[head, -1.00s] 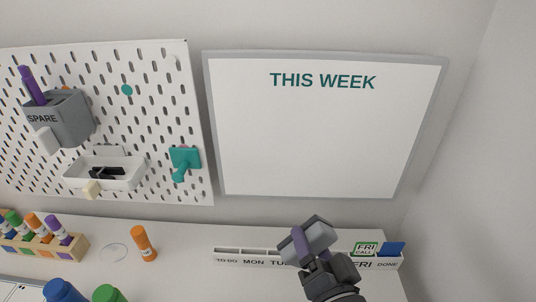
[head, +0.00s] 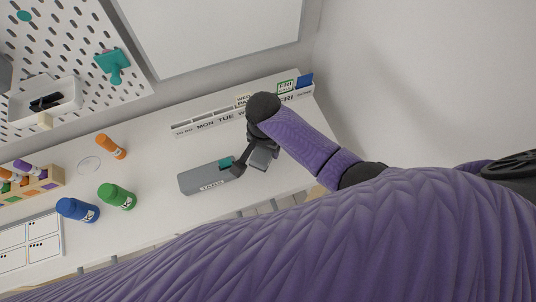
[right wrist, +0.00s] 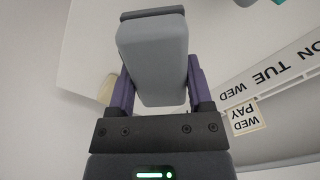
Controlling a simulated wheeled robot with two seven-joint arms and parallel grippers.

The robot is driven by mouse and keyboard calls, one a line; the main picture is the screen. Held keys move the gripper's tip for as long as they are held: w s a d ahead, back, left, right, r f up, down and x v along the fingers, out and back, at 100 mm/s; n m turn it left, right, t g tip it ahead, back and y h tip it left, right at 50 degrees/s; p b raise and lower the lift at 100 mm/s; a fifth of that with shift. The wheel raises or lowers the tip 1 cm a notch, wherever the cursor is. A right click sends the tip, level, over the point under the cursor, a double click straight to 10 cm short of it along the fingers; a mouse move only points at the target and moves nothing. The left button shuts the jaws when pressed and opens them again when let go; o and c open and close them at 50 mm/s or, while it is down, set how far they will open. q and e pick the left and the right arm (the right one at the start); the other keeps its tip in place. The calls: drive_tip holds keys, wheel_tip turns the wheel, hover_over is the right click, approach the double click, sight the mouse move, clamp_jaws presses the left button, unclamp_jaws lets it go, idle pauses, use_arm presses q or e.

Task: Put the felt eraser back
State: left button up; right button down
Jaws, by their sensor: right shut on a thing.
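The felt eraser (right wrist: 152,58) is a rounded grey block with a darker strip along its far edge. In the right wrist view it sits between the two purple fingers of my right gripper (right wrist: 150,88), which is shut on it. In the head view my right gripper (head: 252,156) is over the desk, between the weekday rack and a grey box. The eraser (head: 261,159) shows there as a small grey block, partly hidden by the gripper. The whiteboard (head: 215,30) is on the wall, cut off by the top edge. My left gripper is not in view.
A grey labelled box (head: 203,181) with a teal item at its end lies left of the gripper. The weekday rack (head: 208,124) stands behind. A pegboard (head: 75,50) holds a white tray (head: 45,103).

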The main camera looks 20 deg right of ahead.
sight(265, 156)
wheel_tip(265, 156, down, 5)
drive_tip(key=shift+f+b, duration=0.1)
drive_tip(key=shift+b, duration=1.05)
drive_tip(key=shift+r, duration=0.2)
unclamp_jaws()
wheel_tip(265, 156, up, 12)
drive_tip(key=p, duration=0.6)
drive_tip(key=shift+a, duration=0.1)
